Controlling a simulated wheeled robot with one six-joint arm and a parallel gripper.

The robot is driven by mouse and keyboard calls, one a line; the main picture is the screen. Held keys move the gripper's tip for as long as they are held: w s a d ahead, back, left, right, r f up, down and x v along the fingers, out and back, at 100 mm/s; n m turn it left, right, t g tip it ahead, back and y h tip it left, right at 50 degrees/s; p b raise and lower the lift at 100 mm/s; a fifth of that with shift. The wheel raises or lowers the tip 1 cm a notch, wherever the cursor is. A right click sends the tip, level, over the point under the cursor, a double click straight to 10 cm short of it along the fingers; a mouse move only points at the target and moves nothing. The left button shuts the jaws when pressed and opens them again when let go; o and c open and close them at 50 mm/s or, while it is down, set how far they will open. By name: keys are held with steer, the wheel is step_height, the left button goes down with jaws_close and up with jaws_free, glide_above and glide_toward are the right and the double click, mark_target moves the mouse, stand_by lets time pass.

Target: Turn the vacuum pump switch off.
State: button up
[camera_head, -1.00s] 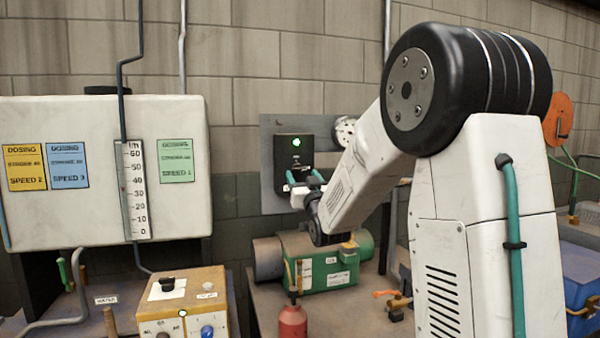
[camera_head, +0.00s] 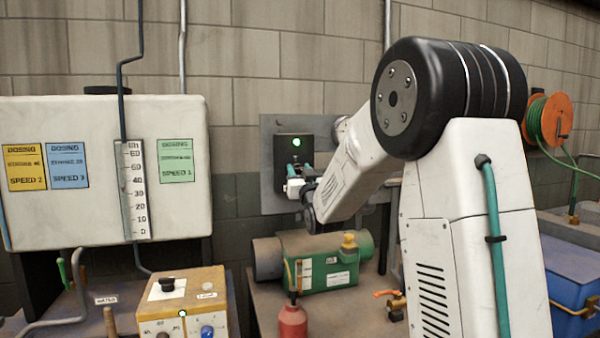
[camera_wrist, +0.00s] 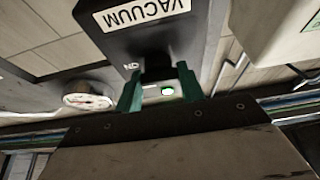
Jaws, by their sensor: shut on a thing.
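The vacuum pump switch is on a dark box (camera_head: 289,153) on a grey wall plate, with a lit green lamp (camera_head: 296,142) near its top. In the wrist view the box's VACUUM label (camera_wrist: 133,13) appears upside down, with an ON mark beside the dark switch lever (camera_wrist: 158,74). My gripper (camera_wrist: 158,84) has its green fingers on either side of the lever and is shut on it. The green lamp (camera_wrist: 167,91) shows between the fingers. In the head view my gripper (camera_head: 293,178) is at the box's front and covers the lever.
A round gauge (camera_wrist: 88,100) sits beside the box. Below stands a green pump (camera_head: 325,265) on a bench, with a red bottle (camera_head: 292,320) in front. A yellow control box (camera_head: 185,300) and a white tank (camera_head: 75,220) are at left.

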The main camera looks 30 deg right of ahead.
steer(key=shift+n, duration=0.4)
steer(key=n+y, duration=0.3)
steer(key=n, duration=0.2)
steer(key=shift+d, duration=0.1)
steer(key=n+y, duration=0.1)
steer(key=n, duration=0.2)
steer(key=n+y, duration=0.2)
steer(key=n, duration=0.1)
steer(key=shift+n+g, duration=0.3)
steer(key=n+y, duration=0.1)
steer(key=n, duration=0.1)
steer(key=n+g+y, duration=0.1)
steer(key=n, duration=0.2)
steer(key=shift+g, duration=0.3)
steer(key=n, duration=0.2)
steer(key=n+g, duration=0.1)
steer(key=n, duration=0.1)
steer(key=shift+n+g, duration=0.3)
steer(key=o, duration=1)
